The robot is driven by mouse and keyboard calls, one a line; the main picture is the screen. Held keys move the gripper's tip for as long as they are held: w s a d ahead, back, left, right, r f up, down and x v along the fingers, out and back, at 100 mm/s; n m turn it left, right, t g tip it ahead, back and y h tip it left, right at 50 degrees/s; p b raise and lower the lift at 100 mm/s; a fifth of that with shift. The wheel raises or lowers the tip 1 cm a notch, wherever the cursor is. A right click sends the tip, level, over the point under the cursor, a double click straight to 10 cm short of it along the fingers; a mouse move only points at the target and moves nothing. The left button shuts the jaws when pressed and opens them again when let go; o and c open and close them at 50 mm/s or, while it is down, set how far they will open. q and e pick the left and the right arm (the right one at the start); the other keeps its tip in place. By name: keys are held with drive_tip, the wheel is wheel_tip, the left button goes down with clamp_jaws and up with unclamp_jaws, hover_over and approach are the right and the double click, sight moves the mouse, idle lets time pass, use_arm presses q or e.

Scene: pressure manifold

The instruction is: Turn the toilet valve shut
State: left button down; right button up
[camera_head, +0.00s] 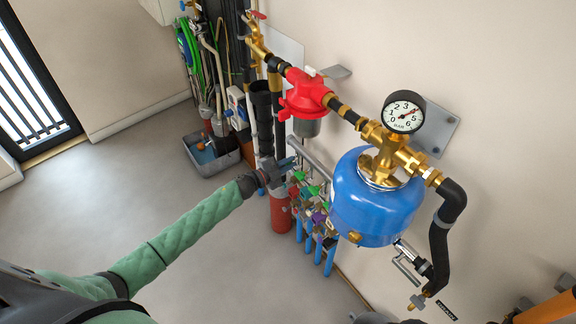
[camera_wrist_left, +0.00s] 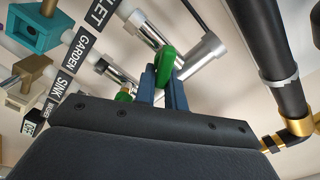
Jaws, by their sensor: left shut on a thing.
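My left gripper (camera_head: 286,164) reaches in from the left to the far end of the valve row on the manifold. In the left wrist view its two blue fingers (camera_wrist_left: 163,84) are shut on a green valve handle (camera_wrist_left: 165,62), one finger on each side. A label ending in "LET" (camera_wrist_left: 101,12) shows close by at the top, with its start cut off. Labels GARDEN (camera_wrist_left: 78,48) and SINK (camera_wrist_left: 62,86) follow down the row. In the head view the held handle is mostly hidden by the gripper. My right gripper is not in view.
Other coloured valve handles (camera_head: 318,217) sit close beside the gripper. A blue tank (camera_head: 375,207) with a pressure gauge (camera_head: 403,112) stands to the right. A red cylinder (camera_head: 281,212) is below the gripper. A grey bin (camera_head: 225,160) stands behind. The floor at left is clear.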

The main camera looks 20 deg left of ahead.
use_arm(q)
drive_tip(key=shift+f+m+b, duration=0.3)
drive_tip(key=shift+m, duration=0.2)
drive_tip(key=m+b, duration=0.1)
drive_tip(key=m, duration=0.1)
drive_tip(key=m+b, duration=0.1)
drive_tip(key=shift+s+d+f+m+b, duration=0.1)
drive_tip(key=shift+s+f+m+b, duration=0.05)
drive_tip(key=shift+f+m+b, duration=0.2)
drive_tip(key=shift+m+b, duration=0.55)
drive_tip(key=shift+m, duration=0.4)
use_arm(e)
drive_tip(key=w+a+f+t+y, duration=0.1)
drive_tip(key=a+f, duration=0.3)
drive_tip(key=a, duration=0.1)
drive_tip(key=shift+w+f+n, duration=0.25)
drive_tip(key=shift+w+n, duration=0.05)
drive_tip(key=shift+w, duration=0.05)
use_arm(q)
drive_tip(key=c, duration=1.5)
unclamp_jaws()
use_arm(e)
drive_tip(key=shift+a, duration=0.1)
use_arm(q)
drive_tip(key=shift+o, duration=0.2)
drive_tip(key=shift+r, duration=0.1)
